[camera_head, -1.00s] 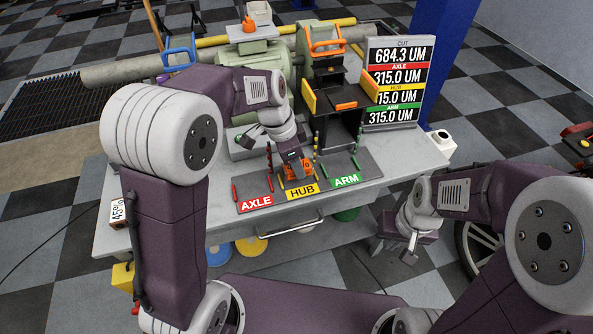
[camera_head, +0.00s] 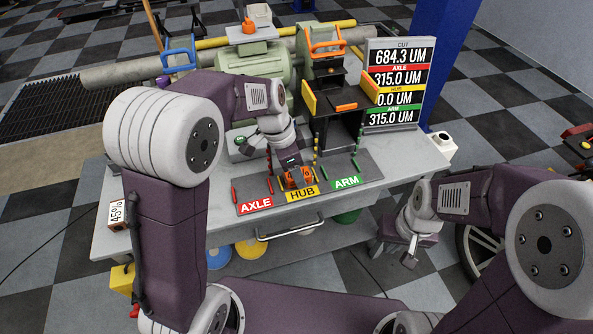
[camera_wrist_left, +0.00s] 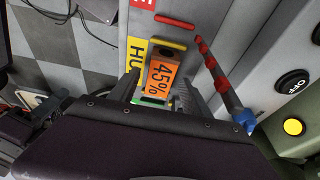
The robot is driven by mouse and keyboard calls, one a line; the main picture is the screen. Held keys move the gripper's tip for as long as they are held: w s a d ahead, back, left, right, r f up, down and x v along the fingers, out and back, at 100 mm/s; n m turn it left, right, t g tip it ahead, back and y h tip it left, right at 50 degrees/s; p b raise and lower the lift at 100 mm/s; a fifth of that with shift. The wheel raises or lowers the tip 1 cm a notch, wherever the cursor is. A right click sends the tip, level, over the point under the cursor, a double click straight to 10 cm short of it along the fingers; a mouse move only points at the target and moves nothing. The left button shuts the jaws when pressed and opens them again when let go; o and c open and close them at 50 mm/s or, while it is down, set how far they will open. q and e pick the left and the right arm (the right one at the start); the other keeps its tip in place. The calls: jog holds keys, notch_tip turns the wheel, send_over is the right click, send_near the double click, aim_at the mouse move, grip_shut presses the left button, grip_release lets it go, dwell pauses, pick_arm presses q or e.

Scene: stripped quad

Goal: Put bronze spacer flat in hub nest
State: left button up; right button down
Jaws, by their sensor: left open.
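An orange block marked 45% (camera_wrist_left: 162,76), which looks to be the bronze spacer, lies at the hub nest behind the yellow HUB label (camera_head: 302,194). It also shows in the head view (camera_head: 298,180), partly hidden by my left gripper (camera_head: 291,168). In the left wrist view, the fingers of my left gripper (camera_wrist_left: 160,92) stand apart on either side of the block, with gaps visible. I cannot tell whether the block sits fully flat. My right gripper (camera_head: 397,254) hangs empty with its fingers apart off the table's front right.
Red AXLE (camera_head: 256,204) and green ARM (camera_head: 346,182) labels flank HUB, with upright coloured pegs between nests. A black stand with orange plates (camera_head: 338,105) rises behind. The readout board (camera_head: 392,85) stands at the back right.

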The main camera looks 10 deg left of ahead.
aim_at(286, 177)
pick_arm(q)
jog(key=p+v, duration=0.2)
jog(key=v, duration=0.9)
jog(key=shift+p, duration=0.3)
jog(key=shift+s, duration=0.1)
